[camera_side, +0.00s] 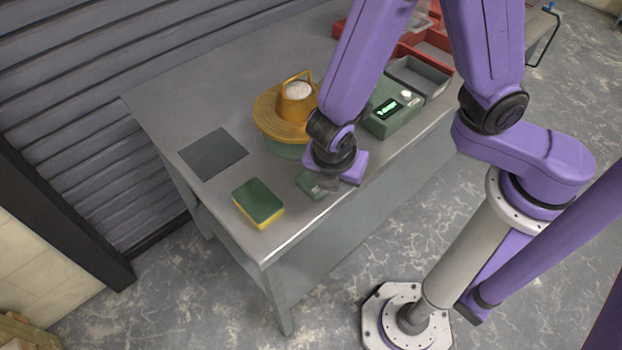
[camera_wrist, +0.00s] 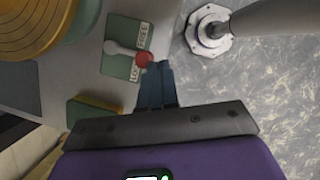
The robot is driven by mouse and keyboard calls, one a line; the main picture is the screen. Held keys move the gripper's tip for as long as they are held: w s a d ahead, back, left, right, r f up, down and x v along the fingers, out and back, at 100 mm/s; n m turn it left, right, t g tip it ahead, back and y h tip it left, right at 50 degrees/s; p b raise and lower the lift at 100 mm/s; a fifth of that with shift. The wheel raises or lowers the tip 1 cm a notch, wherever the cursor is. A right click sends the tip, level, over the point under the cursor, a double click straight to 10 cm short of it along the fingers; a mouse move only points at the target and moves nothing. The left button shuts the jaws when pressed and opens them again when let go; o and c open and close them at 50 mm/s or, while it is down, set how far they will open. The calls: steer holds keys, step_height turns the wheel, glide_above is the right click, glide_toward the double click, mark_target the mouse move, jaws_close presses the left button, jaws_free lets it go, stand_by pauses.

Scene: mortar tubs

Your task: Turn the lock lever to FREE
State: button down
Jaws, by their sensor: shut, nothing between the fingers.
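The lock lever (camera_wrist: 122,51) is a grey arm with a red knob (camera_wrist: 144,60) at its end. It sits on a green plate (camera_wrist: 120,66) with a white label strip reading FREE (camera_wrist: 146,36) at the top and LOCK below. The knob covers the strip between the two words, close to LOCK and hiding part of it. My gripper (camera_wrist: 158,68) is shut and empty, its blue fingertips right beside the knob; whether they touch cannot be told. In the side view the plate (camera_side: 307,185) is at the table's front edge, with the lever mostly hidden by my wrist.
A green-yellow sponge (camera_side: 258,203) lies left of the plate, and a dark mat (camera_side: 213,154) farther left. Behind is a yellow turntable (camera_side: 268,118) with a mortar tub (camera_side: 296,106). A green device (camera_side: 392,112) with a display stands right. Red bins are at the back.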

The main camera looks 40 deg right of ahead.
steer(key=shift+d, duration=0.7)
steer(key=shift+a, duration=0.1)
stand_by(1.0)
steer(key=shift+w+a, duration=0.5)
steer(key=shift+w, duration=0.15)
steer(key=s+a+r, duration=0.5)
steer(key=r, duration=0.4)
steer(key=shift+s+a+r, duration=0.25)
steer(key=shift+s, duration=0.1)
steer(key=shift+w, duration=0.1)
steer(key=w+a+m+g, duration=0.1)
steer(key=w+a+m, duration=0.3)
steer(key=w+a, duration=0.1)
steer(key=shift+w+a+g, duration=0.3)
steer(key=shift+w+a, duration=0.05)
steer(key=shift+w, duration=0.2)
